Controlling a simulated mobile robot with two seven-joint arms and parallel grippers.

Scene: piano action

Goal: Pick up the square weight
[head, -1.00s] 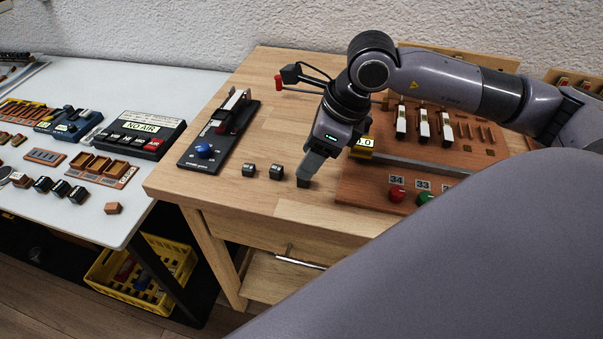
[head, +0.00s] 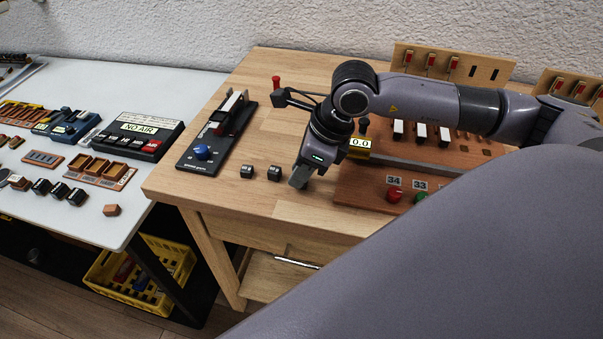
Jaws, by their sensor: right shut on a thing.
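My right gripper (head: 299,178) is in the head view, low over the wooden bench beside two small dark weights. It is shut on a small block, taken to be the square weight, which is mostly hidden between the fingers. The two other dark weights, a left one (head: 246,171) and a right one (head: 274,173), stand on the bench just left of the gripper. Their exact shapes are too small to tell. My left gripper is not in view.
A black device with a blue knob (head: 201,152) stands left of the weights. A brown board with red and green knobs (head: 394,195) and a 0.0 display (head: 360,143) lie to the right. The wooden bench (head: 215,200) is clear in front of the weights.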

